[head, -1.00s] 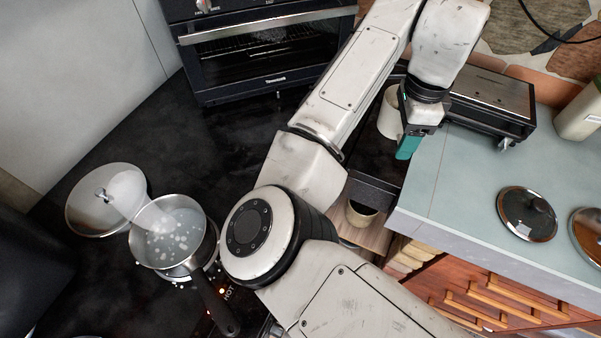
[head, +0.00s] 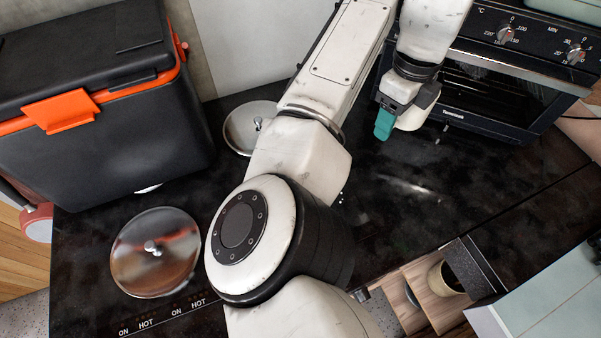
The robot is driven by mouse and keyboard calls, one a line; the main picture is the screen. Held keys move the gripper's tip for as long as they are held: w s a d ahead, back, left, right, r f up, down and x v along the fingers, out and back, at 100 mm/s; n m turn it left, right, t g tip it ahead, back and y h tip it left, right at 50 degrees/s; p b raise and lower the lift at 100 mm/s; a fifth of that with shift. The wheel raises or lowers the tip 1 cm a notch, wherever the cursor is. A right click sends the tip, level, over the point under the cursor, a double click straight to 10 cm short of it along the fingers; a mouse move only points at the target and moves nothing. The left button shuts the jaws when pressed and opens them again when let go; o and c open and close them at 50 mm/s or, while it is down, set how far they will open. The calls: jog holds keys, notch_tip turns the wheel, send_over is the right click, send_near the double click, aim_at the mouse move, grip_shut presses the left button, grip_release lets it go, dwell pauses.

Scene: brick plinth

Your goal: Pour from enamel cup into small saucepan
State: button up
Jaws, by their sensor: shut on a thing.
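My gripper (head: 385,118), with teal fingertips, is at the upper middle right of the head view, above the dark worktop and in front of the oven. It is shut on the pale enamel cup (head: 414,119), which is partly hidden behind the gripper. The cup's contents cannot be seen. The small saucepan is not visible now; my arm covers the area beside the steel lid (head: 240,131). A few white specks show on the worktop at the arm's right edge.
A black oven (head: 490,95) stands at the back right. A black cooler box (head: 95,130) with an orange latch fills the left. Another shiny lid (head: 180,228) lies at the front left. An open drawer (head: 418,293) holds a cup (head: 437,281). Worktop right of my arm is clear.

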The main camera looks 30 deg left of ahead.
jog(key=s+a+r+p, duration=0.1)
jog(key=s+a, duration=0.7)
jog(key=a, duration=0.6)
jog(key=s+a+r+p, duration=0.1)
jog(key=s+a+r, duration=0.1)
jog(key=s+a, duration=0.6)
jog(key=a, duration=0.6)
jog(key=shift+r+m, duration=0.15)
jog(key=shift+m, duration=0.15)
jog(key=shift+s, duration=0.1)
jog(key=f+b, duration=0.2)
jog(key=f, duration=0.4)
jog(key=f+y+b, duration=0.1)
jog(key=f, duration=0.4)
jog(key=d+f+y+b, duration=0.1)
jog(key=f+b, duration=0.1)
jog(key=f, duration=0.4)
jog(key=shift+s+f+t+b, duration=0.15)
jog(key=shift+f+t+b, duration=0.15)
jog(key=shift+f, duration=0.05)
jog(key=shift+s+d+r+t+y+p, duration=0.2)
jog(key=shift+d+r+y+p, duration=0.4)
jog(key=shift+r+y+p, duration=0.45)
jog(key=shift+s+d+r+t+y+p, duration=0.1)
jog(key=shift+d+r+t+y+p, duration=0.1)
jog(key=shift+d+r+y+p, duration=0.8)
jog(key=shift+s+d+r+t+y+p, duration=0.15)
jog(key=shift+r+y+p, duration=0.45)
jog(key=shift+r, duration=0.85)
jog(key=shift+d+r, duration=0.2)
